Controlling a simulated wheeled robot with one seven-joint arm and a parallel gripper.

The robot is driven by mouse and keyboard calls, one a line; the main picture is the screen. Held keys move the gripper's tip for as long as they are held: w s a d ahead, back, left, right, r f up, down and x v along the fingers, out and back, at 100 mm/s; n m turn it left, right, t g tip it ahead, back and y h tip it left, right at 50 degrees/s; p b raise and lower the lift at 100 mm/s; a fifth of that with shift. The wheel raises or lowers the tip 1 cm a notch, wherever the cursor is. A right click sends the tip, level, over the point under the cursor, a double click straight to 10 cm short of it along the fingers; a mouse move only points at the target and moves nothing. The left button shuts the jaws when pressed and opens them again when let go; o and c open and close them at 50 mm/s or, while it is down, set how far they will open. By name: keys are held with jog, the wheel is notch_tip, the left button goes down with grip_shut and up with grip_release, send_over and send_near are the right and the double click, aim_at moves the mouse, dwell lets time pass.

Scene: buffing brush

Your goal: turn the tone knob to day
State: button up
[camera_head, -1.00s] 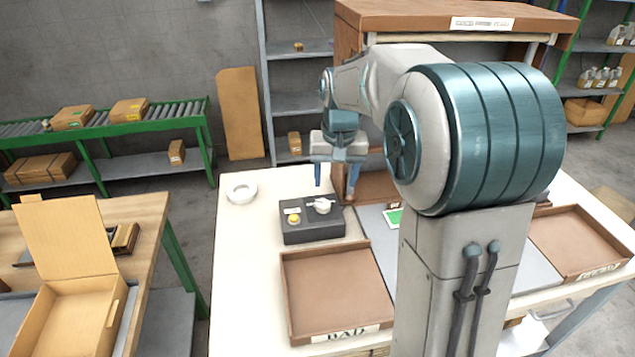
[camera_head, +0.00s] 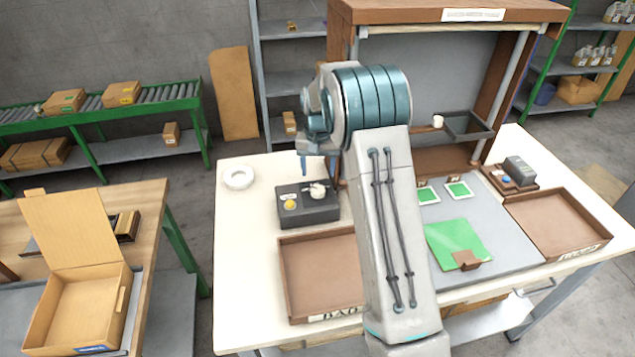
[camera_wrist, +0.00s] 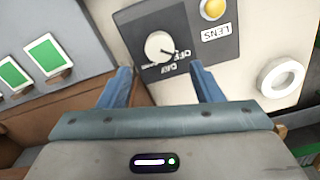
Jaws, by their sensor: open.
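The dark control box (camera_head: 318,214) stands on the cream bench top. Its white round knob (camera_head: 317,190) also shows in the wrist view (camera_wrist: 158,46), with a dark pointer mark on its lower right side. Labels reading OFF and DAY are printed beside the knob, partly crowded together in that view. A yellow button (camera_wrist: 213,9) with a LENS label sits on the same box. My gripper (camera_wrist: 161,69) is open and empty, its two blue fingers apart on either side of the knob in the picture. In the head view my arm partly hides the gripper, and contact with the knob cannot be told.
A white ring (camera_head: 239,177) lies left of the box. A brown tray (camera_head: 318,272) is in front of it. The wooden cabinet (camera_head: 450,14) rises behind the bench. Green cards (camera_head: 455,242) lie on the grey mat to the right.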

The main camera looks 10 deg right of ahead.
aim_at(318, 188)
notch_tip(318, 188, down, 7)
jog(key=shift+r+p, duration=0.15)
jog(key=shift+p, duration=0.5)
jog(key=c, duration=1)
jog(key=shift+m+b, duration=0.9)
jog(key=shift+b, duration=0.05)
jog(key=m+b, duration=0.1)
jog(key=m, duration=0.1)
jog(key=shift+m+b, duration=0.3)
jog(key=shift+b, duration=0.05)
jog(key=m+b, duration=0.1)
jog(key=m, duration=0.4)
jog(key=shift+b, duration=0.35)
jog(key=shift+m, duration=0.3)
